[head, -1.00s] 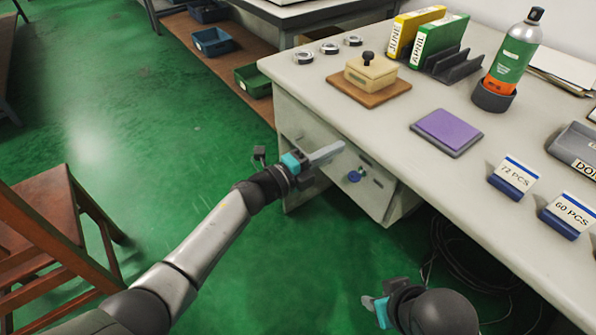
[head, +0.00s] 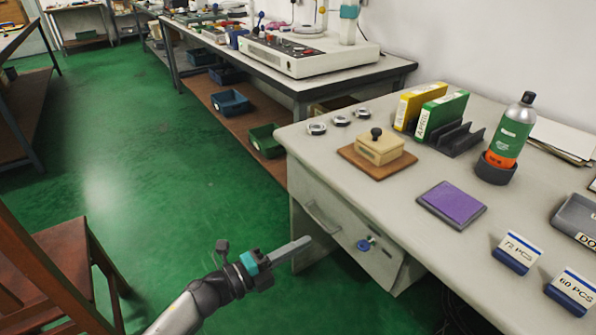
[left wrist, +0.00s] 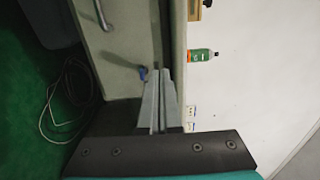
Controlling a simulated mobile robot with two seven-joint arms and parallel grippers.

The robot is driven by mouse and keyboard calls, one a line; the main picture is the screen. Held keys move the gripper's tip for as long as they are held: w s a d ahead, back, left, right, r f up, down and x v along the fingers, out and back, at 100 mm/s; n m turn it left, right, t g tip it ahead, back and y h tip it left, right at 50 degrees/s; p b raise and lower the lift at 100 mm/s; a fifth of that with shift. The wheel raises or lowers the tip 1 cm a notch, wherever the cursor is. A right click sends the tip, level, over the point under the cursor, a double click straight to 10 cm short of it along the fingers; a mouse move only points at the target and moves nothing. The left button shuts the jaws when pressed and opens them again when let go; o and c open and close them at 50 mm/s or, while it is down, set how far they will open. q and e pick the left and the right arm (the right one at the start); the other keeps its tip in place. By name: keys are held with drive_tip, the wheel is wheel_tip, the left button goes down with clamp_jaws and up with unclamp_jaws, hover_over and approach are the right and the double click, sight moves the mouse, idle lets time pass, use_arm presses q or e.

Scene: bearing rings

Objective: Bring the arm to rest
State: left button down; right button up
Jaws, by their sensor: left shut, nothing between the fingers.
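My left gripper (head: 290,250) is shut and empty in the head view, held in front of the desk's drawer side and apart from it. In the left wrist view its two fingers (left wrist: 161,100) lie together with nothing between them. The desk drawer (head: 335,218) is closed, with a handle at its left and a blue key (head: 365,244) in its lock. My right gripper is not in the head view now.
The desk (head: 400,200) holds three bearing rings (head: 341,120), a wooden box (head: 379,147), a purple pad (head: 452,203), a spray bottle (head: 513,135) and count signs (head: 517,252). A wooden chair (head: 65,260) stands at the left. Green floor (head: 150,190) lies clear between.

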use_arm(q)
drive_tip(key=shift+f, duration=0.1)
